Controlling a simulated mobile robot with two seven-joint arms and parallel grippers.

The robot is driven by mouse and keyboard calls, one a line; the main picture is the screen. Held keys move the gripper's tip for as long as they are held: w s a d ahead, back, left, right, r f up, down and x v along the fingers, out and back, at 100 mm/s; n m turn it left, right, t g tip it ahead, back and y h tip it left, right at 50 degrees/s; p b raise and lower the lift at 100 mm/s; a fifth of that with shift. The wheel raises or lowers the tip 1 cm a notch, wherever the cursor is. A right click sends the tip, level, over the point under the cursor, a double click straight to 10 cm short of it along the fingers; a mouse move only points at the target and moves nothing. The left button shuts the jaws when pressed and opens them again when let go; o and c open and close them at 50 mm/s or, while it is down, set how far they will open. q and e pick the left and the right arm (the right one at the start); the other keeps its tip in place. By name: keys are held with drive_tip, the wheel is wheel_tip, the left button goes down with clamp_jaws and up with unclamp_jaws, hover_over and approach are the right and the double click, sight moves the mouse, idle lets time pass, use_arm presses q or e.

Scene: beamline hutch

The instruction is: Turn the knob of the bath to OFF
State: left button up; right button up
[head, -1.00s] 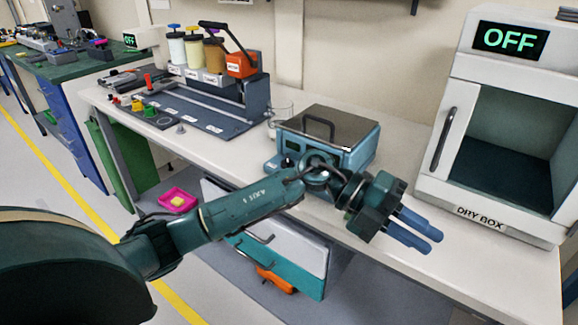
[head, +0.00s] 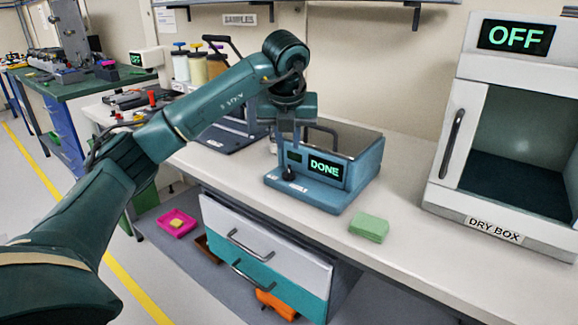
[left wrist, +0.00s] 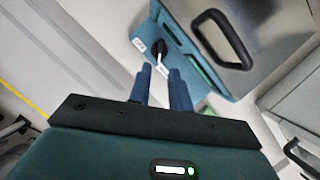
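The bath (head: 335,185) is a blue box with a metal lid and a black handle on the worktop. Its display reads DONE in green. The knob (head: 289,174) is small and dark, on the front left of the bath. It also shows in the left wrist view (left wrist: 157,48), with a pale pointer-like strip beside it. My left gripper (head: 290,142) points down just above the knob and looks apart from it. In the left wrist view its two blue fingers (left wrist: 160,72) stand apart with an empty gap, aimed near the knob. The OFF marking cannot be read. My right gripper is not in view.
A dry box (head: 449,190) with an OFF display stands at the right. A green pad stack (head: 369,228) lies in front of the bath. Bottles (head: 197,69) and a dark rack stand behind my left arm. A drawer unit (head: 265,255) is below the worktop.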

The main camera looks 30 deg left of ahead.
sight(289, 168)
use_arm(q)
drive_tip(key=x, duration=0.8)
drive_tip(key=shift+w+f, duration=0.15)
drive_tip(key=shift+f, duration=0.25)
drive_tip(key=shift+c, duration=0.6)
clamp_jaws()
